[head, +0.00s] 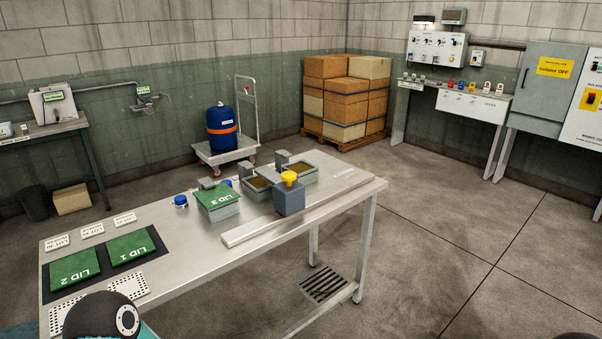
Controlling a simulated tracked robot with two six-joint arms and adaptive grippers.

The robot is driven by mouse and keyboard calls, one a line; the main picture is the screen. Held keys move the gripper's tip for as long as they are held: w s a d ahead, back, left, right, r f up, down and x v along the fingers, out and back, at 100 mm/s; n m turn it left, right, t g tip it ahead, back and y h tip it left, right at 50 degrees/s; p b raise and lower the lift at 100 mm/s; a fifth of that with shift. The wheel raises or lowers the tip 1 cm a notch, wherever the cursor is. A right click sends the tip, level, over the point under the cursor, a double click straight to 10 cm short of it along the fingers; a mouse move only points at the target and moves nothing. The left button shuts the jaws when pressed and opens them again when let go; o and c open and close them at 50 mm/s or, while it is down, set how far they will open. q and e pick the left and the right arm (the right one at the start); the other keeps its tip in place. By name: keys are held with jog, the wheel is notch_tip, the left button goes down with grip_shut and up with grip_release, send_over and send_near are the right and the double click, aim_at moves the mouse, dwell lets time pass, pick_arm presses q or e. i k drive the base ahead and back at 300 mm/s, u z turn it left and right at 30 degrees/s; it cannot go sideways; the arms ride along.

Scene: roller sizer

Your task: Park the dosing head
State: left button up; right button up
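A grey block with a yellow knob on top (289,198), which looks like the dosing head, stands upright on the long pale rail (245,230) along the steel table's front side. Behind it are two open grey boxes with brown contents, one left (257,187) and one right (300,173). The block partly hides them. A third box to the left is covered by the green LID 3 (218,197). Neither of my grippers is in view.
Green LID 1 (131,247) and LID 2 (75,267) lie on a black mat at the table's left end, near several white label cards. The rail's right end (350,182) is clear.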

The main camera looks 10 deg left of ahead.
aim_at(288, 201)
jog(key=z, duration=0.15)
jog(key=i, duration=1)
jog(key=u, duration=0.05)
